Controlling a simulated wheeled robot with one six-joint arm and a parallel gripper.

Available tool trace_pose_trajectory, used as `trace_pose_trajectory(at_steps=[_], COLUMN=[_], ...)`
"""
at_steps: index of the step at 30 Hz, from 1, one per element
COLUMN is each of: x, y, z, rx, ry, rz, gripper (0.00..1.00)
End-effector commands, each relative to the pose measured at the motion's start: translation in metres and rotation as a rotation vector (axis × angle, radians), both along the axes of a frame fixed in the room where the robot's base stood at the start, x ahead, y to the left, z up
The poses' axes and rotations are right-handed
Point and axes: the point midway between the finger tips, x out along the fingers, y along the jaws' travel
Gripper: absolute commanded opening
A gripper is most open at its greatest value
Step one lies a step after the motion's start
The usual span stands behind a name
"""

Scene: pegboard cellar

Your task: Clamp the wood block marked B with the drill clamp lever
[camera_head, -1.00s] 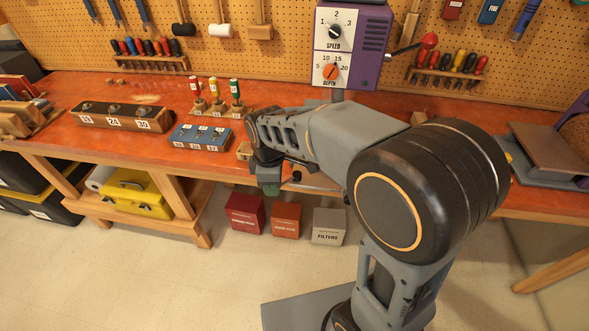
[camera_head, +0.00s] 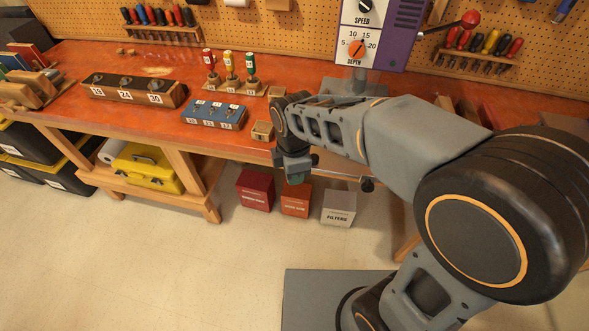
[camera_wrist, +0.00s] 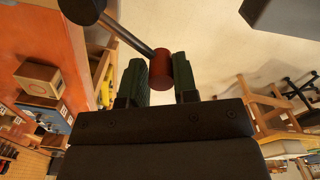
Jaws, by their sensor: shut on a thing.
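My gripper (camera_head: 293,168) is at the front edge of the bench, just right of and below a small wood block (camera_head: 263,131). In the wrist view my green fingertips (camera_wrist: 160,78) are shut on a red cylinder of the clamp lever (camera_wrist: 161,70). Its grey bar runs up-left to a dark knob. In the head view the bar reaches right to a dark knob (camera_head: 367,184); the red part is hidden. A wood block also shows in the wrist view (camera_wrist: 42,79), left of my fingers and apart from them. I cannot read its letter.
The purple drill press (camera_head: 405,30) stands behind my arm, its base partly hidden. A blue tray (camera_head: 214,115), a dark wooden holder (camera_head: 134,93) and a bit rack (camera_head: 232,86) sit on the orange bench. Red, orange and grey boxes (camera_head: 338,208) stand below on open floor.

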Motion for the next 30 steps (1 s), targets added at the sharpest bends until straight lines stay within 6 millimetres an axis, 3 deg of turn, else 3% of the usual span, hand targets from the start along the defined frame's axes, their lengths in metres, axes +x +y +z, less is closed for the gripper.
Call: trace_pose_trajectory(at_steps=[5, 6, 12, 25, 30], x=[-0.002, -0.002, -0.002, -0.001, 0.0], y=[-0.006, -0.006, -0.005, -0.001, -0.001], z=[-0.003, -0.003, -0.003, 0.0, 0.016], rx=[-0.017, -0.017, -0.015, -0.008, -0.006], ry=[0.013, 0.013, 0.011, 0.006, 0.002], rz=[-0.006, -0.007, -0.004, 0.001, 0.0], gripper=[0.0, 0.31, 0.48, 0.48, 0.48])
